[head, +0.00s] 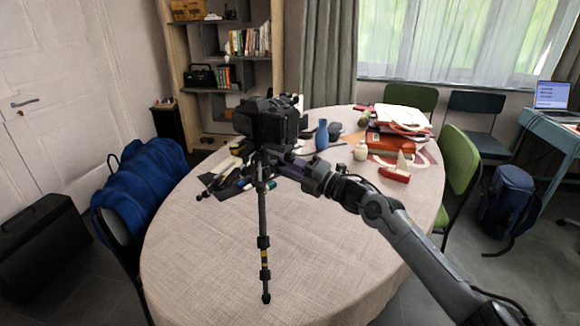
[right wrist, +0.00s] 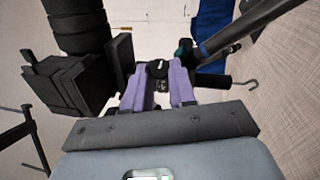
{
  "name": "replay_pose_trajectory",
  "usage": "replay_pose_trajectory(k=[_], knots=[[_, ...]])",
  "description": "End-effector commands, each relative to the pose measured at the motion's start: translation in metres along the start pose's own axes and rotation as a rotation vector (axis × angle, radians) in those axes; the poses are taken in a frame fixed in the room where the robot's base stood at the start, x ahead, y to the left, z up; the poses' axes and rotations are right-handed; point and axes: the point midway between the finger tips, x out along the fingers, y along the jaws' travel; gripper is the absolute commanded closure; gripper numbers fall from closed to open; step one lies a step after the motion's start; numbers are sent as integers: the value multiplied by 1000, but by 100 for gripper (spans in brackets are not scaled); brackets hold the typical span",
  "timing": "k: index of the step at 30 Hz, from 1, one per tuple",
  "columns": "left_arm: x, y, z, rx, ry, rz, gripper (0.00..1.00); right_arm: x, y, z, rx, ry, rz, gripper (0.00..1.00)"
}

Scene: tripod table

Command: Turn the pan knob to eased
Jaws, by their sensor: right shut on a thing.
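A black camera (head: 268,122) sits on top of a dark tripod (head: 263,220) standing on the round table. My right gripper (head: 284,163) reaches in from the right at the tripod head, just below the camera. In the right wrist view its purple fingers (right wrist: 159,88) are closed on a small black pan knob (right wrist: 157,69) with a pale mark on its face. The fingers hide the knob's sides, and any lettering is too small to read. In the head view the knob is hidden behind the gripper. My left gripper is in neither view.
The table (head: 200,262) has a bare cloth in front. Tools lie on a dark mat (head: 232,188) behind the tripod. A blue bottle (head: 321,135), a cream jar (head: 361,150) and a stack of books (head: 395,140) stand farther back right. A blue-covered chair (head: 150,190) is at left.

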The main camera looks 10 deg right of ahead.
Motion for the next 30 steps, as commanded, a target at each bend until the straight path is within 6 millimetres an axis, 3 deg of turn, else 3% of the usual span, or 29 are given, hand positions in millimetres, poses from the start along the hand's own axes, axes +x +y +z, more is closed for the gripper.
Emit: replay_pose_trajectory(k=[4, 5, 10, 22, 30], knots=[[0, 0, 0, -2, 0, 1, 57, 0, 0, 0, 1, 0, -2, 100], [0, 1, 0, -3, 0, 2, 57, 0, 0, 0, 1, 0, -2, 73], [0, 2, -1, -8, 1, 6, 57, 0, 0, 0, 2, 0, -3, 49], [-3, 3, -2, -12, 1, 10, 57, -4, 1, 1, 3, -1, -3, 49], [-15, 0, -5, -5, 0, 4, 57, -30, 2, 1, 3, 0, -4, 49]])
